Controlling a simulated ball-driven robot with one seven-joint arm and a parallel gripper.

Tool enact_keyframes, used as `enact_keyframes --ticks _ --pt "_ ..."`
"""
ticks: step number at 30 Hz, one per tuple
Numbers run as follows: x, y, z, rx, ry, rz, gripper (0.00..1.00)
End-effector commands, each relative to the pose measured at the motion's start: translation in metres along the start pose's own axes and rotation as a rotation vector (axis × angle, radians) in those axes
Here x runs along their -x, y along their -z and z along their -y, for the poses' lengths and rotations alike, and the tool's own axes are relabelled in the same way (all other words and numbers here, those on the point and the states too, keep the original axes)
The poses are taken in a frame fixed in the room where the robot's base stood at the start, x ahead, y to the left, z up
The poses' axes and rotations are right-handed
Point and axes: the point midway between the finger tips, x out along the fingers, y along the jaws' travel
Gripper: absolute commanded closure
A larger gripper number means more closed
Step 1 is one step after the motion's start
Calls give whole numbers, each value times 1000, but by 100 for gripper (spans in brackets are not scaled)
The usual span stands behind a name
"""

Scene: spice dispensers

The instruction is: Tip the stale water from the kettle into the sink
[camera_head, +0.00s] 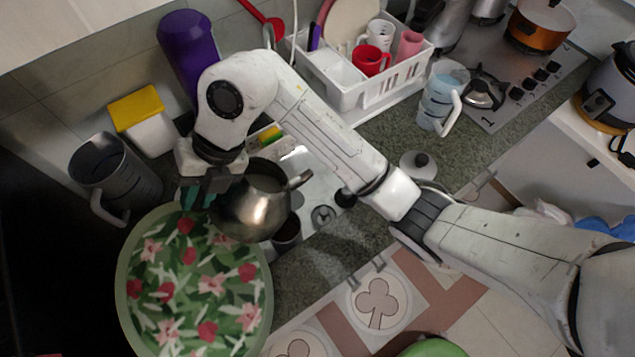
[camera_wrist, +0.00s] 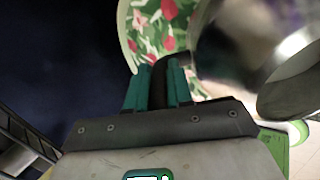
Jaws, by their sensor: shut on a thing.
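The kettle (camera_head: 256,205) is a shiny metal pot with an open top and a spout toward the right. My gripper (camera_head: 206,192) is shut on its dark handle, at its left side. In the wrist view the teal fingers (camera_wrist: 160,88) close around the black handle, and the kettle's metal body (camera_wrist: 222,70) is just right of them. The sink (camera_head: 306,218) is a pale basin with a dark round drain, partly hidden behind the kettle and my arm. The kettle is over the sink's left part. I cannot tell its exact tilt or the water inside.
A floral round tray (camera_head: 195,300) is in front of the kettle. A grey pitcher (camera_head: 105,170) stands at left. A white dish rack (camera_head: 375,92), a light-blue pitcher (camera_head: 438,98) and a knobbed lid (camera_head: 419,165) are to the right. The counter's front strip (camera_head: 320,268) is clear.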

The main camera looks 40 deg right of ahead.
Motion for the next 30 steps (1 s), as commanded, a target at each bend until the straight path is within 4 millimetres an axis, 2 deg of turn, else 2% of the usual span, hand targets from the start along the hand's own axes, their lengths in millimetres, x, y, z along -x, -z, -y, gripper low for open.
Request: enact_keyframes --ticks 30 --pt "25 -1 16 1 -158 -1 100"
